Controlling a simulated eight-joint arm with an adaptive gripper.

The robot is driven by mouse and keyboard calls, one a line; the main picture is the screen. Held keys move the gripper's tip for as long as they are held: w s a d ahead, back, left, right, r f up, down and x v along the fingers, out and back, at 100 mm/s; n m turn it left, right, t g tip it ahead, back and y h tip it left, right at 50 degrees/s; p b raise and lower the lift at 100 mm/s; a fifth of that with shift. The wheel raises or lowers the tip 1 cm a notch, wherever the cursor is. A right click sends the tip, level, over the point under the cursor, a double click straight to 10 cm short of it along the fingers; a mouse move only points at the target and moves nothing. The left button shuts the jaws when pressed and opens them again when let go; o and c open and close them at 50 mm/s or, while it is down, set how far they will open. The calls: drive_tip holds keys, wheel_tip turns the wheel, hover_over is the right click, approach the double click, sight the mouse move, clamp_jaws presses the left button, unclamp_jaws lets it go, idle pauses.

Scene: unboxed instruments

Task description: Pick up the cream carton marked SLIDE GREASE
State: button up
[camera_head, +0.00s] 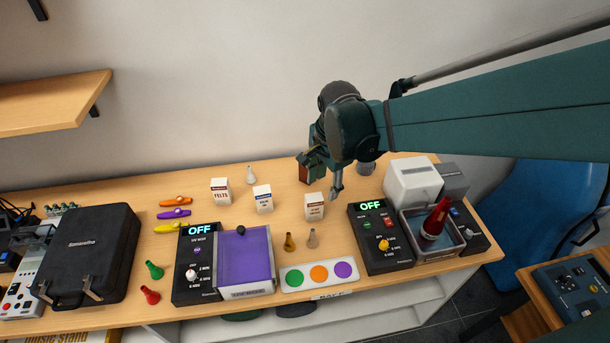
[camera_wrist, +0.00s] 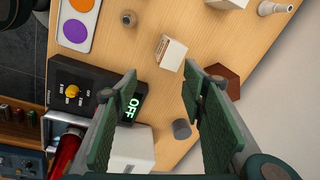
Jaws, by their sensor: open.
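Three cream cartons stand upright on the wooden bench: one marked FELTS (camera_head: 220,192), one with a blue band (camera_head: 263,200) and one with a reddish-brown band (camera_head: 314,207). The small print on the last two is too small to read, so I cannot tell which is SLIDE GREASE. My gripper (camera_head: 324,180) is open and empty, above the bench just behind and right of the brown-banded carton. In the wrist view that carton (camera_wrist: 172,52) lies just beyond the fingertips (camera_wrist: 160,74), untouched. The blue-banded carton is cut off at the wrist view's top edge.
A red-brown block (camera_head: 304,173) stands behind my gripper, and a grey cylinder (camera_head: 366,167) to its right. A black control box (camera_head: 378,236) stands front right. A pale cone (camera_head: 250,175) stands behind.

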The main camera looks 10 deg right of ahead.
sight(314, 197)
drive_tip(key=w+f+m, duration=0.1)
drive_tip(key=f, duration=0.1)
drive_tip(key=w+a+f+m+g+b, duration=0.1)
drive_tip(key=f+m, duration=0.1)
drive_tip(key=f, duration=0.1)
drive_tip(key=w+a+f+m, duration=0.1)
drive_tip(key=f, duration=0.2)
drive_tip(key=shift+w+a+f+g, duration=0.1)
drive_tip(key=shift+w+f+g, duration=0.1)
drive_tip(key=shift+w+g, duration=0.2)
drive_tip(key=shift+f+b, duration=0.35)
drive_tip(key=shift+f, duration=0.95)
drive_tip(key=shift+f, duration=0.1)
drive_tip(key=shift+s+f+b, duration=0.15)
drive_tip(key=shift+f+b, duration=0.2)
drive_tip(key=shift+f, duration=2.2)
drive_tip(key=shift+c, duration=0.3)
drive_tip(key=c, duration=0.9)
